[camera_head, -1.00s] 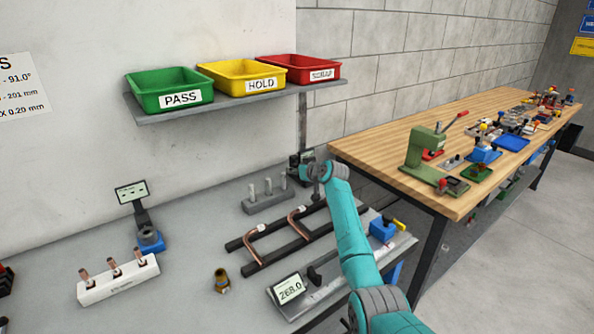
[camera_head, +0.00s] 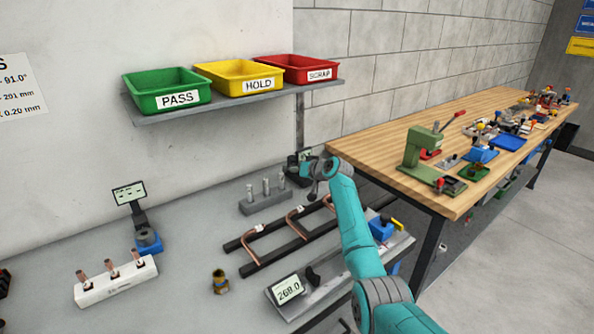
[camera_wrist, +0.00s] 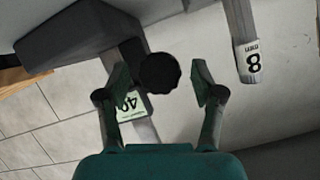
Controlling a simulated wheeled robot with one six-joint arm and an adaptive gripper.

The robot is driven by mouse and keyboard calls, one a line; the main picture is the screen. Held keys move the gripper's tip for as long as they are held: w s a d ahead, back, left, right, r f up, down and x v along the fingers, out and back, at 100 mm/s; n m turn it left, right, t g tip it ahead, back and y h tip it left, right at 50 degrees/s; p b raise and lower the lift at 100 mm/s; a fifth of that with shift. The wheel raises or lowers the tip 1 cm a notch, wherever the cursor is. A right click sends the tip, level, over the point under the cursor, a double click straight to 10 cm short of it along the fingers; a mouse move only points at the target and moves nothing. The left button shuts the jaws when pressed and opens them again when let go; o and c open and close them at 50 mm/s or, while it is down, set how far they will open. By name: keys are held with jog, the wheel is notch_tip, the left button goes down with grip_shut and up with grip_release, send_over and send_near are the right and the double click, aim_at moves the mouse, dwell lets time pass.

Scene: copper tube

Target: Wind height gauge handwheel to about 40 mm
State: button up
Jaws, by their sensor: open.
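The height gauge (camera_head: 304,155) is a dark stand with a small screen at the back of the grey bench, partly hidden by my arm. In the wrist view its round black handwheel (camera_wrist: 160,73) lies between the fingertips of my gripper (camera_wrist: 160,85). My gripper is open, with a visible gap on each side of the wheel. A pale green readout (camera_wrist: 131,104) beside the left finger appears upside down and seems to read 40; the finger covers part of it. In the head view my gripper (camera_head: 314,187) is small and dark beside the gauge.
A grey pin block (camera_head: 265,203) stands left of my gripper, and a post marked 8 mm (camera_wrist: 252,62) shows in the wrist view. Copper tubes on a dark rack (camera_head: 282,236) lie in front. The bin shelf (camera_head: 235,102) is above left. A wooden bench (camera_head: 400,140) is at right.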

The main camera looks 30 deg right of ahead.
jog(key=shift+s, duration=0.15)
jog(key=v, duration=1.1)
jog(key=shift+s+r, duration=0.25)
jog(key=shift+s, duration=0.05)
